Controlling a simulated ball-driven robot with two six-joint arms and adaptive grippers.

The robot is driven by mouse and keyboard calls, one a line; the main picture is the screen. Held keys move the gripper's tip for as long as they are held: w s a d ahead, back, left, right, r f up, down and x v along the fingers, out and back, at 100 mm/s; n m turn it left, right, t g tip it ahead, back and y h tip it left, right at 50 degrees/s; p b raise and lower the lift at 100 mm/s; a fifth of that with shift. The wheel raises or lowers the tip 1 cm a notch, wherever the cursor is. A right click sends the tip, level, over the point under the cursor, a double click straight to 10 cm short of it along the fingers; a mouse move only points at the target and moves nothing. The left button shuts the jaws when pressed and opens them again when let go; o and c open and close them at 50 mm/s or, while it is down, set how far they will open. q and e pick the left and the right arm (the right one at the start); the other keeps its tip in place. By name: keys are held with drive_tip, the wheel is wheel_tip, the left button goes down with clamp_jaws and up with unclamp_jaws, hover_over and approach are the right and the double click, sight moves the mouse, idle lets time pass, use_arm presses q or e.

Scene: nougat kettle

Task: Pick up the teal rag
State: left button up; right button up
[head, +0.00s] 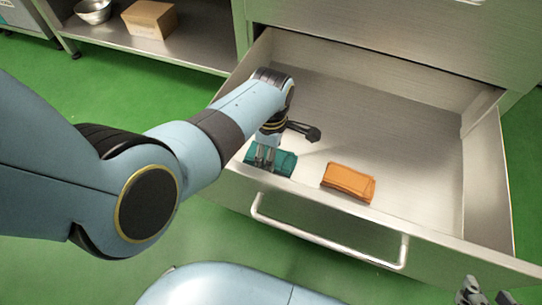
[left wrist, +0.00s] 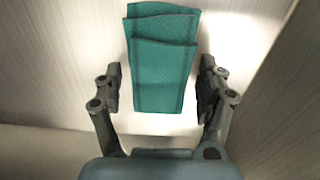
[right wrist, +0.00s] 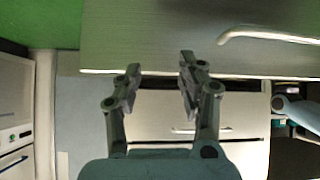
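The teal rag (head: 286,162) lies folded on the floor of the open drawer (head: 400,140), near its front left corner. In the left wrist view the rag (left wrist: 165,65) lies between the fingers of my left gripper (left wrist: 160,85), with a gap on each side. That gripper is open and reaches down into the drawer; in the head view the gripper (head: 265,156) hides part of the rag. My right gripper (right wrist: 158,80) is open and empty, outside the drawer; it shows partly at the lower right of the head view (head: 480,293).
A folded orange cloth (head: 348,182) lies to the right of the rag in the drawer. The drawer's front wall and bar handle (head: 330,243) stand close by. A metal bowl (head: 93,11) and a cardboard box (head: 150,18) sit on a shelf at the back left.

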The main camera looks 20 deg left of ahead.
use_arm(q)
drive_tip(key=c, duration=0.8)
drive_tip(key=shift+r, duration=0.1)
drive_tip(key=shift+r, duration=0.2)
drive_tip(key=shift+w+r+p, duration=0.1)
drive_tip(key=shift+r+p, duration=0.45)
drive_tip(key=shift+p, duration=0.1)
wheel_tip(320, 180, up, 5)
drive_tip(key=p, duration=0.4)
use_arm(e)
wheel_tip(320, 180, up, 9)
drive_tip(key=s+g, duration=0.2)
drive_tip(key=g, duration=0.4)
use_arm(q)
wheel_tip(320, 180, up, 11)
drive_tip(key=p, duration=1)
drive_tip(key=shift+r, duration=0.15)
use_arm(e)
drive_tip(key=s+d+f+g, duration=0.1)
drive_tip(key=s+d+f, duration=0.2)
drive_tip(key=s+f, duration=0.3)
drive_tip(key=s+d+f+g+h, duration=0.1)
drive_tip(key=s+f, duration=0.4)
drive_tip(key=f, duration=0.7)
drive_tip(key=shift+s+d+m+g, duration=0.35)
drive_tip(key=shift+d+g, duration=0.35)
drive_tip(key=shift+d, duration=0.25)
